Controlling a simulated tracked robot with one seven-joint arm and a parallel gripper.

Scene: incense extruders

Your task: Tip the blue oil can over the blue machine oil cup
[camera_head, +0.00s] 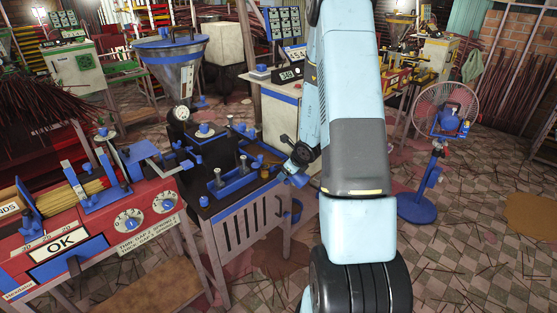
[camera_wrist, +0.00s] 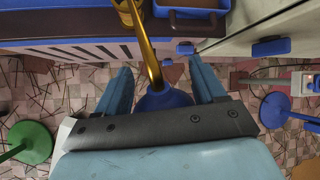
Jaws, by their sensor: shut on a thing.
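My gripper (camera_wrist: 160,70) is shut on the blue oil can (camera_wrist: 165,98); the can's blue body shows between the two fingers in the wrist view. Its long brass spout (camera_wrist: 148,45) rises from the body to the top edge, in front of the machine. In the head view my gripper (camera_head: 302,156) is at the right end of the black-topped machine table (camera_head: 214,206), largely hidden by my arm. The can looks to be the small blue shape (camera_head: 297,180) there. Several blue fittings stand on the table; I cannot tell which is the blue machine oil cup.
A red machine with an OK sign (camera_head: 62,243) stands at left. A steel hopper (camera_head: 170,62) rises behind the table. A white cabinet (camera_head: 282,115) stands behind my gripper. A blue fan (camera_head: 440,120) is at right. Scattered sticks lie on the open tiled floor.

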